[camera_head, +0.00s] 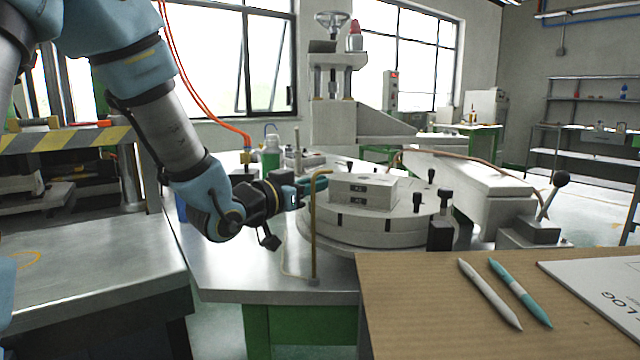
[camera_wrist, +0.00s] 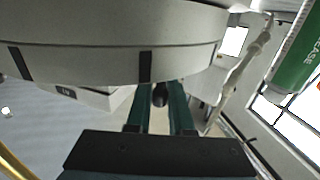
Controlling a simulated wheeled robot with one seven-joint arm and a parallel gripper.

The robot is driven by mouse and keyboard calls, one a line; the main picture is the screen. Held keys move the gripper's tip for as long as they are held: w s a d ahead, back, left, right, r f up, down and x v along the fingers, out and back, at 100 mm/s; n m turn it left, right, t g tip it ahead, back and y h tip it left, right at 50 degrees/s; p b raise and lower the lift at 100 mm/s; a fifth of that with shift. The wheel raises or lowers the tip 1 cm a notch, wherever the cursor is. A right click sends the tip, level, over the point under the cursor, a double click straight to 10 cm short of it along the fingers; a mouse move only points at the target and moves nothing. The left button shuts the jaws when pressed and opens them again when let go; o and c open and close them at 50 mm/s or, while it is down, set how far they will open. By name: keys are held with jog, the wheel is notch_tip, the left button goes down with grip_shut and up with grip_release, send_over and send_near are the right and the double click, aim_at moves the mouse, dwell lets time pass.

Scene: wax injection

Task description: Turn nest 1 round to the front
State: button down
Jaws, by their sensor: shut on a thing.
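The round grey turntable (camera_head: 390,238) stands on the metal bench, with black marks on its rim and several black pegs (camera_head: 416,200) standing up near its edge. A pale two-part block (camera_head: 362,190) with small dark plates lies on top; I cannot read which nest is which. My gripper (camera_head: 314,184) is at the turntable's left edge, its teal fingers level with the top. In the wrist view, my gripper (camera_wrist: 161,105) is shut on a black peg (camera_wrist: 160,94) beside the turntable's rim (camera_wrist: 110,62). That peg is hidden in the head view.
A lever with a black ball (camera_head: 561,179) is at the right. A brown desk (camera_head: 420,310) with pens and a log fills the front right.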

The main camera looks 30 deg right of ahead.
jog(key=shift+w+a+f, duration=0.15)
jog(key=shift+w+a, duration=0.1)
jog(key=c, duration=1.1)
grip_release()
jog(key=shift+c, duration=0.2)
jog(key=o, duration=0.3)
jog(key=shift+o, duration=0.2)
jog(key=shift+s+d, duration=0.1)
